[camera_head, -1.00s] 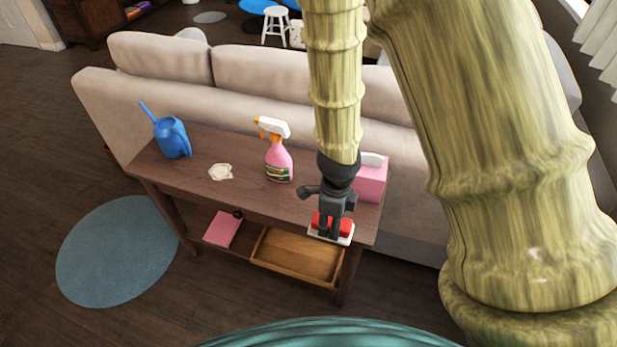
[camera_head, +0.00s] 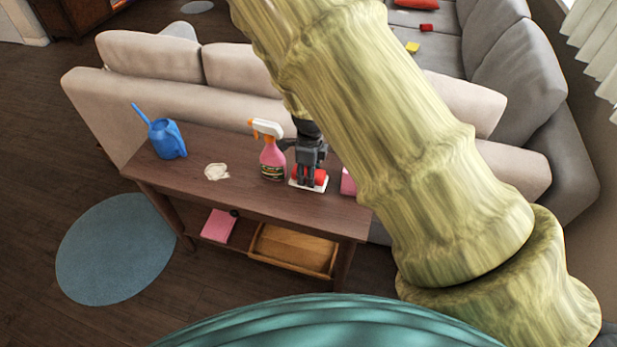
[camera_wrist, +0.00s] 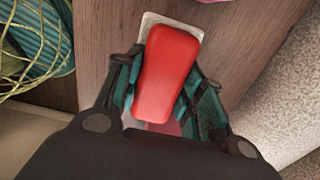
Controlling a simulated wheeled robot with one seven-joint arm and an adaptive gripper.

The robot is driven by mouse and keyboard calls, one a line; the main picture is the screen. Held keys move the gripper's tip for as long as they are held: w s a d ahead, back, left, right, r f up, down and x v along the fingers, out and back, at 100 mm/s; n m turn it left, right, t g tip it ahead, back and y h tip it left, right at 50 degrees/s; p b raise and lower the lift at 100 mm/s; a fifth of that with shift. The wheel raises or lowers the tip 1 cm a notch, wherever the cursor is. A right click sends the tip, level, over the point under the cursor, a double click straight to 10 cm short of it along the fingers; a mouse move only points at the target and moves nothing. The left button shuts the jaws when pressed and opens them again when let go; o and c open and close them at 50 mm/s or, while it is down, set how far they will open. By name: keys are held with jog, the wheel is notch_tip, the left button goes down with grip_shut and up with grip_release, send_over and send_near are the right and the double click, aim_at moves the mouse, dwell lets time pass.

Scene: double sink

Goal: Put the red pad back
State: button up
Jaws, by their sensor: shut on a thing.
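The red pad (camera_head: 320,177), with a pale white base (camera_head: 297,184) under it, is at the right part of the wooden console table. My gripper (camera_head: 309,183) is shut on it from above, between the pink spray bottle and the pink box. In the wrist view the red pad (camera_wrist: 166,72) lies between the two fingers (camera_wrist: 162,92), and its pale base (camera_wrist: 150,22) shows at the far end. I cannot tell whether the base touches the tabletop.
The pink spray bottle (camera_head: 272,160) stands close left of my gripper. The pink box (camera_head: 348,183) is close right, partly hidden by my arm.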

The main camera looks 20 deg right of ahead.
jog(key=shift+w+f+p, duration=0.1)
jog(key=shift+f+p, duration=0.3)
jog(key=shift+f, duration=1.35)
jog(key=shift+f, duration=0.1)
jog(key=o, duration=1)
jog(key=shift+o, duration=0.2)
